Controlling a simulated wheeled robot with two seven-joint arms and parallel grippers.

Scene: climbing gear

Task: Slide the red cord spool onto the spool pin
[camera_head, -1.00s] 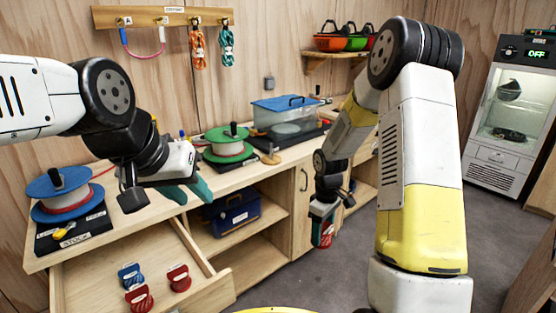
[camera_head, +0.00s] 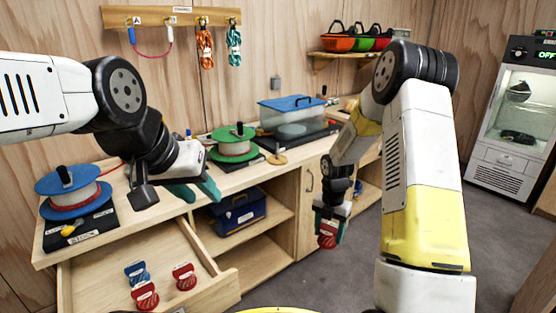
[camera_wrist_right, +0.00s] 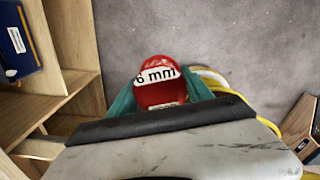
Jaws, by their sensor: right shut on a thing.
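A red spool-like piece (camera_head: 327,240) with a white label is held in my right gripper (camera_head: 330,228), in the air in front of the bench's right end. In the right wrist view the red piece (camera_wrist_right: 160,92) reads "6 mm" and sits between the teal fingers (camera_wrist_right: 160,98). My left gripper (camera_head: 196,191) has its teal fingers apart and is empty, above the open drawer near the bench edge. A wooden disc with a short upright peg (camera_head: 277,157) stands on the bench; I cannot tell if it is the spool pin.
A blue-flanged spool (camera_head: 68,180) stands on a black STOCK base, a green one (camera_head: 233,150) further back. A lidded clear box (camera_head: 295,120) is behind. The open drawer (camera_head: 218,292) holds blue and red pieces. A blue case (camera_head: 238,213) is on the lower shelf.

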